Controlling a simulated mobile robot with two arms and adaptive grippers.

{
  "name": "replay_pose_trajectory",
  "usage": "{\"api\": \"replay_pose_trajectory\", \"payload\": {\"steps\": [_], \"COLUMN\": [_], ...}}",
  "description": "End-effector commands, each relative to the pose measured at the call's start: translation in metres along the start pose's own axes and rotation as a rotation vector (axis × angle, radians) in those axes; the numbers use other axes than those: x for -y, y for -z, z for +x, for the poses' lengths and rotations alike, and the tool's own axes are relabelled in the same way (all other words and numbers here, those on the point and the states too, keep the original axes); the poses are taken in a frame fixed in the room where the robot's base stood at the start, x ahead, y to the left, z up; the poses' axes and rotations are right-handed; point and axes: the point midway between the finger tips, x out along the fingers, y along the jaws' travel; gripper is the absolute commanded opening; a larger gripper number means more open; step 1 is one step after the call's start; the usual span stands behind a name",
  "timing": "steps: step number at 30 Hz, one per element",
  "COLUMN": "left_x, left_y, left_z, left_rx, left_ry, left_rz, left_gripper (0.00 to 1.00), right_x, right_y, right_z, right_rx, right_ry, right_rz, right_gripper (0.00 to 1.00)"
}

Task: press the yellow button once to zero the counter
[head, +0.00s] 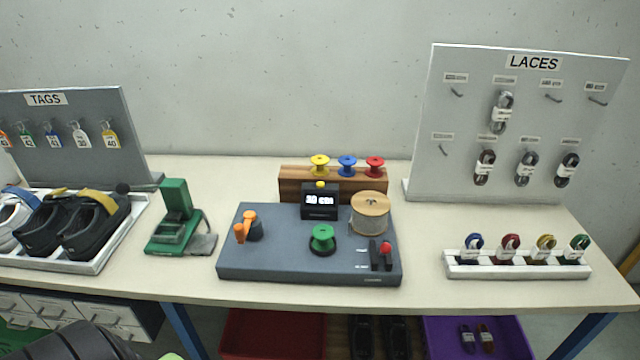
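The yellow button (320,184) sits on top of the small black counter box (319,204). The counter's lit display shows a number in cm, which looks like 30, but the first digit is not sharp. The counter stands at the back of a grey-blue machine base (290,268) on the table. Nothing touches the button. Neither gripper's fingers can be made out in the head view.
On the base are an orange crank (245,226), a green spool (322,239), a cord spool (370,213) and a red-knobbed lever (386,250). Behind the counter, a wooden rack (292,184) holds three coloured spools. A green tool (174,222) stands left.

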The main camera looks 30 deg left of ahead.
Motion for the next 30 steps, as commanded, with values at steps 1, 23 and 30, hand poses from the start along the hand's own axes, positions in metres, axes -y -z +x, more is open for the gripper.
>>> {"api": "replay_pose_trajectory", "payload": {"steps": [1,23,30], "left_x": [0.0,0.0,0.0], "left_y": [-0.0001,-0.0008,-0.0009], "left_z": [0.0,0.0,0.0], "left_rx": [0.0,0.001,0.002], "left_ry": [0.0,0.0,0.0], "left_rz": [0.0,0.0,0.0], "left_gripper": [0.24,0.0,0.0], "right_x": [-0.0001,-0.0004,-0.0006], "right_y": [0.0,-0.0001,-0.0002], "right_z": [0.0,0.0,0.0], "right_rx": [0.0,0.0,0.0], "right_ry": [0.0,0.0,-0.001], "right_rz": [0.0,0.0,-0.001], "right_gripper": [0.4,0.4,0.4]}}
